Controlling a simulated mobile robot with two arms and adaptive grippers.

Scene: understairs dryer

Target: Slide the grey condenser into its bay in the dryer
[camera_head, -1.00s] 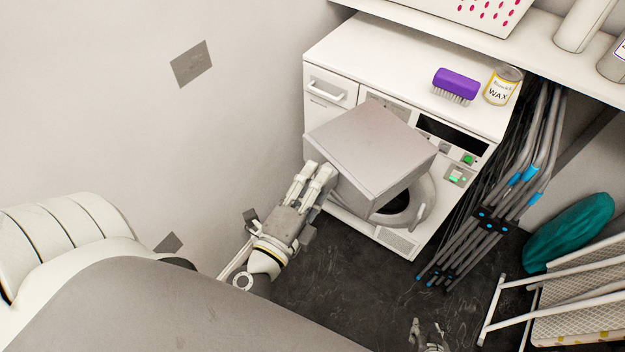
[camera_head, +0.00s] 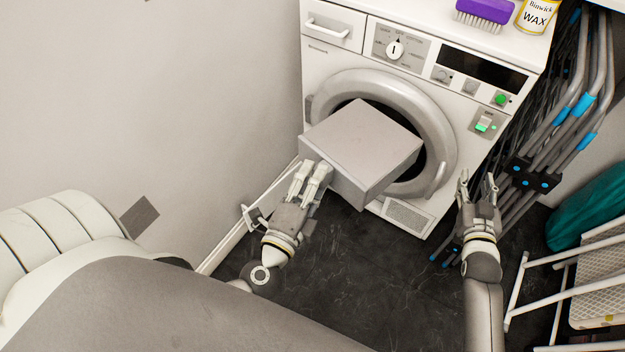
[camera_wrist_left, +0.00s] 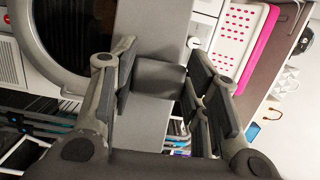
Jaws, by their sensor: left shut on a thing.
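The grey condenser (camera_head: 358,143) is a box held in the air in front of the white dryer (camera_head: 325,65), covering part of its round door (camera_head: 432,110). My left gripper (camera_head: 316,172) is shut on the condenser's near left end. In the left wrist view my left gripper's fingers (camera_wrist_left: 158,85) stand on either side of a grey block on the condenser (camera_wrist_left: 150,30). My right gripper (camera_head: 478,182) is open and empty, right of the condenser and in front of the dryer's lower right side. I cannot see the bay; the condenser hides part of the dryer's lower left front.
A purple brush (camera_head: 485,12) and a wax tin (camera_head: 536,16) stand on the dryer. A folded grey rack (camera_head: 575,115) leans at its right, with a teal bundle (camera_head: 595,205) and a white-framed folded item (camera_head: 600,280) nearby. The wall (camera_head: 200,90) is close on the left. Dark floor (camera_head: 375,270) is clear in front.

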